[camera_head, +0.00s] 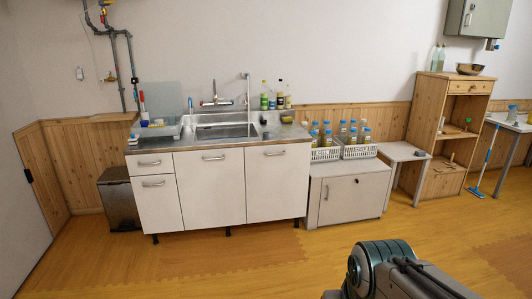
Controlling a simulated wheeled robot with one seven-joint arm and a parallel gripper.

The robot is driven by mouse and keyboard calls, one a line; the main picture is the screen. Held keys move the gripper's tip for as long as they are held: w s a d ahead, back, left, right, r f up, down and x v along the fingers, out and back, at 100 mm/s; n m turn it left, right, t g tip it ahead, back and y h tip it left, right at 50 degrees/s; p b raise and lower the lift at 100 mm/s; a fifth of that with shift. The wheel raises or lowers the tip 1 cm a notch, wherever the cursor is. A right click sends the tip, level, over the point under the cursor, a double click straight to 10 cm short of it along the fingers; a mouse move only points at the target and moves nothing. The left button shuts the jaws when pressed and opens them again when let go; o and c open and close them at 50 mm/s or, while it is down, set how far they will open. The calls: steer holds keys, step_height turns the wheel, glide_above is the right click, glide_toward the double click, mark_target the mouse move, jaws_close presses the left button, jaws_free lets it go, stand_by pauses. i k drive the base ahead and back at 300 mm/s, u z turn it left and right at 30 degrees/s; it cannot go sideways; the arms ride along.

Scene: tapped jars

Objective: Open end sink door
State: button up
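The sink cabinet (226,228) is a white unit under a steel sink (227,131) against the back wall. Its front has a small drawer (149,163) at top left with a door (157,204) below it. A middle door (210,190) and a right-hand end door (276,183) stand beside them. Each has a horizontal bar handle near its top. All look shut. Which end door the task means, left or right, I cannot tell. Part of my arm shows at the bottom right, well in front of the cabinet; my gripper is out of view.
A low grey cabinet (342,201) bearing white baskets (359,151) of bottles adjoins the sink cabinet's right side. A dark bin (120,200) stands at its left. A wooden shelf (439,137) and mop (486,160) are farther right. The wooden floor (230,268) in front is clear.

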mark_target(277, 176)
steer(key=z, duration=0.1)
steer(key=i, duration=3.4)
steer(key=z, duration=0.1)
